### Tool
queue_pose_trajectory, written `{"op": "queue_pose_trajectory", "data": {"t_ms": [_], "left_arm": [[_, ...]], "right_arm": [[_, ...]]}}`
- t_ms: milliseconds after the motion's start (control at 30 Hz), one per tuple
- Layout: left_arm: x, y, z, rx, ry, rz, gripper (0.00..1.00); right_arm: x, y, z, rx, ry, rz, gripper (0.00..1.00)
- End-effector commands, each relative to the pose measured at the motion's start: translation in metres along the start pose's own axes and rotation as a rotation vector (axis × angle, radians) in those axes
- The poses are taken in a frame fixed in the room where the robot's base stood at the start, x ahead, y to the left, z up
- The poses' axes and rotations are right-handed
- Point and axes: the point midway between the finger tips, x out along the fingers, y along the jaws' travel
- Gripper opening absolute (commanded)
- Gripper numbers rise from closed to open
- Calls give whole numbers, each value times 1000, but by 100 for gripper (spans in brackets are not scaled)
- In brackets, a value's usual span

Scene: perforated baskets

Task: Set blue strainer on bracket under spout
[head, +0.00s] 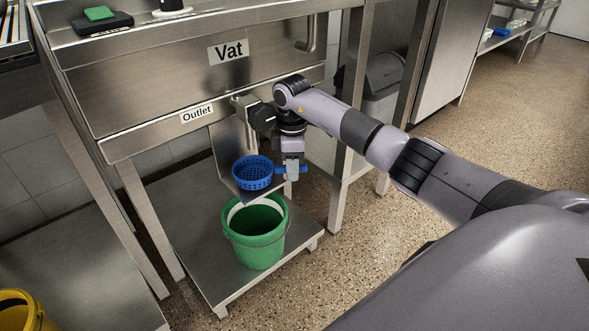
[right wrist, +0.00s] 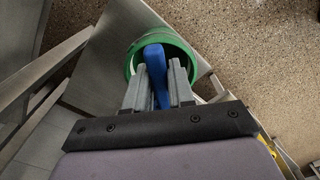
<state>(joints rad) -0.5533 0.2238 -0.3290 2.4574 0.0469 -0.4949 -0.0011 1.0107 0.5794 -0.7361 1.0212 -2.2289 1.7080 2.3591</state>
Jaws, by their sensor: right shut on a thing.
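The blue strainer (head: 252,174), a perforated round basket with a side handle, is roughly level below the Outlet label. My right gripper (head: 291,172) is shut on its handle, at the right of the basket. In the right wrist view the blue handle (right wrist: 154,60) lies between the two grey fingers (right wrist: 158,85); the basket is hidden there. The metal bracket (head: 228,150) hangs beneath the vat, behind and under the strainer. Whether the strainer touches it I cannot tell. The spout (head: 243,103) is above, partly hidden by my right wrist. My left gripper is out of view.
A green bucket (head: 262,252) stands on the low steel shelf (head: 205,255) below the strainer; it also shows in the right wrist view (right wrist: 184,45). The steel vat (head: 150,90) and a table leg (head: 339,180) are close to my right arm. A yellow bucket (head: 15,310) is at lower left.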

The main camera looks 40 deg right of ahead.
Motion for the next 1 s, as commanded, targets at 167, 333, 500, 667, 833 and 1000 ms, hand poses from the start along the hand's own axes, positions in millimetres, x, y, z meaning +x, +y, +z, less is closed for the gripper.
{"op": "queue_pose_trajectory", "data": {"t_ms": [167,333,500,667,833,1000], "left_arm": [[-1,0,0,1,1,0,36],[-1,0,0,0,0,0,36],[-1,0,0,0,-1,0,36],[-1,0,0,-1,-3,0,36],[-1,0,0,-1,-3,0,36],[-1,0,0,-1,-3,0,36]], "right_arm": [[0,0,0,0,0,0,0],[0,0,0,0,0,0,0],[2,0,0,0,0,0,0],[4,0,0,0,0,0,0],[6,0,0,0,0,-1,0],[8,0,0,0,0,-1,0]]}}
